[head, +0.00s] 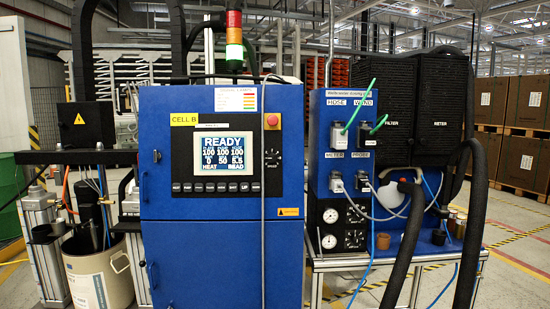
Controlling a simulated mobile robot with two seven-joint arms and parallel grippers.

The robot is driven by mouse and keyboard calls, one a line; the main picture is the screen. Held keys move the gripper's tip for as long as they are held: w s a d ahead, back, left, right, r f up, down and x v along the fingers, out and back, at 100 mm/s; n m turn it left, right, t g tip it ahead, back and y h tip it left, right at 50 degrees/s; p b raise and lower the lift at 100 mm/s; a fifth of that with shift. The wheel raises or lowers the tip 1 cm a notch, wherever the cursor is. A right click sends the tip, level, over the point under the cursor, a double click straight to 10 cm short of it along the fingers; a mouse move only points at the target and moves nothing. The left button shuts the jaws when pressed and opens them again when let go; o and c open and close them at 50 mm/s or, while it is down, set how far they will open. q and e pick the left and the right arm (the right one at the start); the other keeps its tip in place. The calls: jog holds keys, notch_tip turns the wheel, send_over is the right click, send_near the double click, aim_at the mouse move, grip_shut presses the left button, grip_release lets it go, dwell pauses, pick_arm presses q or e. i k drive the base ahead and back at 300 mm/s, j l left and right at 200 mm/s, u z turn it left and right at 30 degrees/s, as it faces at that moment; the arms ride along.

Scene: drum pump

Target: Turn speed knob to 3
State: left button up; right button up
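Several dials could be the speed knob, and their labels are too small to read. One small black knob with white scale marks (272,158) is on the blue cabinet (215,250), right of its screen and below the red emergency button (272,121). Two more dark dials with white marks, an upper one (355,213) and a lower one (355,239), sit on the black panel at the right, beside two round white gauges. I cannot read where any of them points. Neither of my grippers is in view.
The cabinet screen (222,152) reads READY, with a button row below. A cable hangs down the cabinet front. A drum (98,278) stands at left.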

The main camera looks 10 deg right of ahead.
aim_at(273, 157)
jog(key=i+l, duration=0.25)
jog(key=i+l+u, duration=0.1)
jog(key=i+l, duration=0.15)
jog(key=l, duration=0.15)
jog(key=i+l+u, duration=0.1)
jog(key=i+l, duration=0.15)
jog(key=l, duration=0.15)
jog(key=i+l, duration=0.25)
jog(key=i+l+u, duration=0.1)
jog(key=i+l, duration=0.15)
jog(key=l, duration=0.25)
jog(key=i+l, duration=0.2)
jog(key=l, duration=0.15)
jog(key=i+u, duration=0.05)
